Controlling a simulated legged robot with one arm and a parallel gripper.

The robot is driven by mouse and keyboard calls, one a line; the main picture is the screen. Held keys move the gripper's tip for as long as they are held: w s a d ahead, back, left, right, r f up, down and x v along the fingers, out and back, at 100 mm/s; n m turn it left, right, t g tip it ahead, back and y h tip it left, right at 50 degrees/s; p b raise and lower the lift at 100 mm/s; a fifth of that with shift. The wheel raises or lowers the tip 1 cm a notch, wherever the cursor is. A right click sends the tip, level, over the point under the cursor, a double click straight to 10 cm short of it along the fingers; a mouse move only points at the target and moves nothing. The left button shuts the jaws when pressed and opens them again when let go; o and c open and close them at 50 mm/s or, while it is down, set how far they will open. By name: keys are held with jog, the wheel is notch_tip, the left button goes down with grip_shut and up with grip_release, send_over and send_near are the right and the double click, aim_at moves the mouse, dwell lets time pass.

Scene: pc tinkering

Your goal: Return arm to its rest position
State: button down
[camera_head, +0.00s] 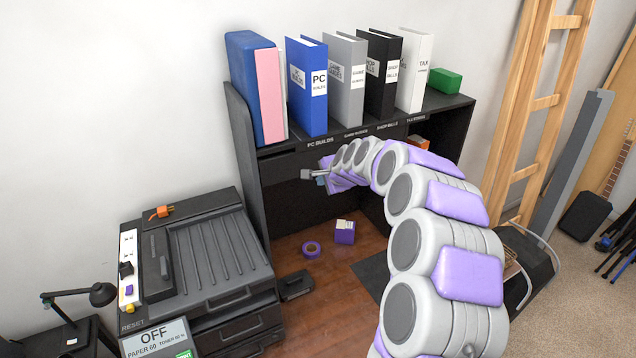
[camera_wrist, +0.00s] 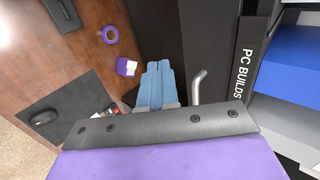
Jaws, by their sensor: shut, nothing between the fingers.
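My arm reaches out from the lower right over the desk in the head view. Its grey and purple links curve toward the black shelf unit. My gripper (camera_wrist: 155,66) shows its light blue fingers pressed together in the wrist view, with nothing between them. In the head view the gripper (camera_head: 320,180) is small and partly hidden by the arm, held above the desk in front of the shelf. A curved metal piece (camera_wrist: 198,86) is beside the fingers in the wrist view.
The shelf unit (camera_head: 245,155) carries binders, including a blue PC binder (camera_head: 308,100). A purple tape roll (camera_head: 311,249) and small purple box (camera_head: 344,232) lie on the wooden desk (camera_head: 330,285). A printer (camera_head: 215,250) stands left. A wooden ladder (camera_head: 530,110) leans at right.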

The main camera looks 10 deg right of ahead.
jog(key=s+a+f+n+g+b, duration=0.25)
jog(key=s+n+b, duration=0.2)
jog(key=s, duration=0.95)
jog(key=s+a+f+n+g+b, duration=0.1)
jog(key=s+a+n+g+b, duration=0.3)
jog(key=s, duration=1.1)
jog(key=s+d+f+n+g+h+b, duration=0.1)
jog(key=s+d+f+n+b, duration=0.1)
jog(key=s, duration=0.7)
jog(key=s+d+f+n+g+h+b, duration=0.1)
jog(key=s+f, duration=0.3)
jog(key=s, duration=0.6)
jog(key=s+d+f+n+g+h+b, duration=0.1)
jog(key=s+d+f+n+g+b, duration=0.1)
jog(key=s, duration=0.8)
jog(key=shift+d+f+n+b, duration=0.3)
jog(key=shift+d+f+n, duration=0.2)
jog(key=shift+f, duration=0.25)
jog(key=shift+a, duration=0.15)
